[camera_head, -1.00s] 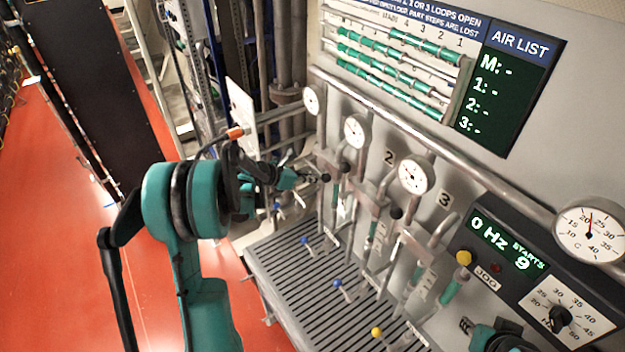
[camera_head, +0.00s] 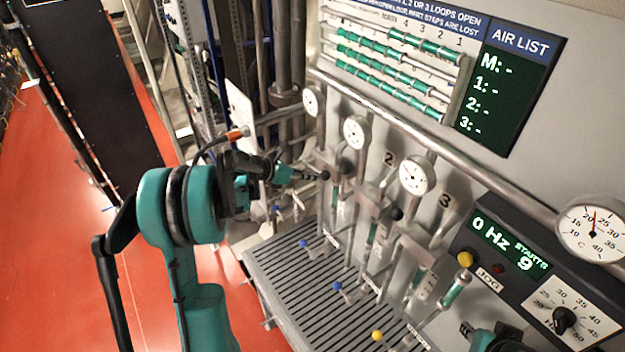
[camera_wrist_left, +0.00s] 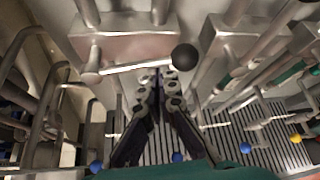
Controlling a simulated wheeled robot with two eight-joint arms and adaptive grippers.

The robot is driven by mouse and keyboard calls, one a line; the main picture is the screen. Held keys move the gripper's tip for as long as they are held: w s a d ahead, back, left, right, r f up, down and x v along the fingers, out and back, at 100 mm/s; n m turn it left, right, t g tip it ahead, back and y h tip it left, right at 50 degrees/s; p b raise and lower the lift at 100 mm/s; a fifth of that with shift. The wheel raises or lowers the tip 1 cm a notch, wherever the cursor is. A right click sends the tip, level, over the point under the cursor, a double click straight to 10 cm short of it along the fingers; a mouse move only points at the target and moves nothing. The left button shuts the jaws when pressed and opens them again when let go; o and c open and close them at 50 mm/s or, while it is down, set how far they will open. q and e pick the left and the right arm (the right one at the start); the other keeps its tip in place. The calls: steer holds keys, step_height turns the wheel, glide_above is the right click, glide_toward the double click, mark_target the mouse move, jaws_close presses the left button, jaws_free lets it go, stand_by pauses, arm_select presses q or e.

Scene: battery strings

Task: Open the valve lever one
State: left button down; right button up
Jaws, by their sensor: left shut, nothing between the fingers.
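Valve lever one is a thin metal rod with a black ball end (camera_wrist_left: 185,57), just below a metal block in the left wrist view. In the head view a black ball (camera_head: 325,176) shows right at the fingertips of my left gripper (camera_head: 312,175), below the leftmost gauges. In the left wrist view my left gripper's dark fingers (camera_wrist_left: 160,75) come together, shut and empty, just beneath the rod and left of the ball. I cannot tell whether they touch the rod. My right gripper is not seen; only part of my right arm shows at the bottom right.
Other black-knobbed levers (camera_head: 397,214) stand to the right under the gauges (camera_head: 416,174). A slatted grate (camera_head: 290,275) with blue and yellow knobs lies below. A control box (camera_head: 490,240) and the air list screen (camera_head: 505,90) are at the right. Open red floor is at the left.

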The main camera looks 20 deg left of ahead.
arm_select(q)
steer(key=w+a+r+n+h+b, duration=0.2)
steer(key=w+a+r+b, duration=0.1)
steer(key=a+r, duration=0.3)
steer(key=shift+w+r+n+g+b, duration=0.3)
steer(key=shift+r+g+b, duration=0.1)
steer(key=shift+b, duration=0.3)
stand_by(0.4)
stand_by(0.6)
